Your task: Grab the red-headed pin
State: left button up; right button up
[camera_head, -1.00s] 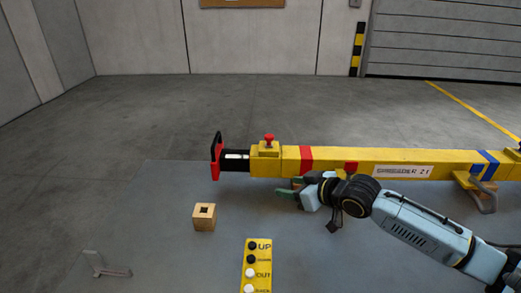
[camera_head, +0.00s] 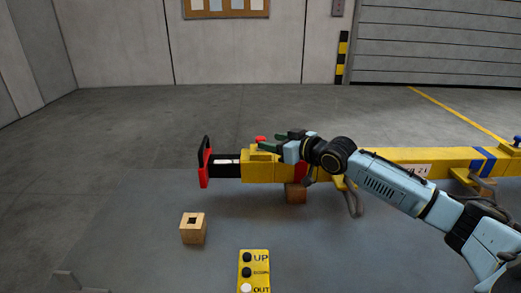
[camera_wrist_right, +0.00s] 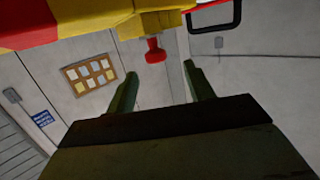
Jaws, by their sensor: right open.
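The red-headed pin (camera_head: 260,139) stands upright on a yellow block near the left end of the yellow spreader beam (camera_head: 395,157). In the right wrist view the pin (camera_wrist_right: 155,50) appears turned over, below the beam at the top, with its head a little ahead of the space between my fingers. My right gripper (camera_head: 276,142) is open and empty, with its green fingers just right of the pin. In the wrist view its fingertips (camera_wrist_right: 159,76) are spread apart and look clear of the pin. My left gripper is not in view.
A wooden block with a square hole (camera_head: 193,229) stands front left on the grey table (camera_head: 120,225). A yellow button panel (camera_head: 254,268) lies at the front. A black and red handle (camera_head: 205,163) ends the beam. A brown block (camera_head: 295,193) sits under the beam.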

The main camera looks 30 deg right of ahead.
aim_at(257, 138)
jog(key=shift+x, duration=1.05)
jog(key=shift+w+a+f, duration=0.1)
jog(key=shift+w, duration=0.45)
jog(key=b+x, duration=0.1)
jog(key=x, duration=0.3)
jog(key=shift+d+f+b, duration=0.2)
jog(key=shift+f+b, duration=0.05)
jog(key=shift+b, duration=0.15)
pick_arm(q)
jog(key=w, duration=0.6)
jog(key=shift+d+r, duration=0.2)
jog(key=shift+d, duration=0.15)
pick_arm(e)
jog(key=shift+w+a, duration=0.1)
jog(key=shift+w, duration=0.35)
jog(key=shift+c, duration=0.4)
jog(key=c, duration=1)
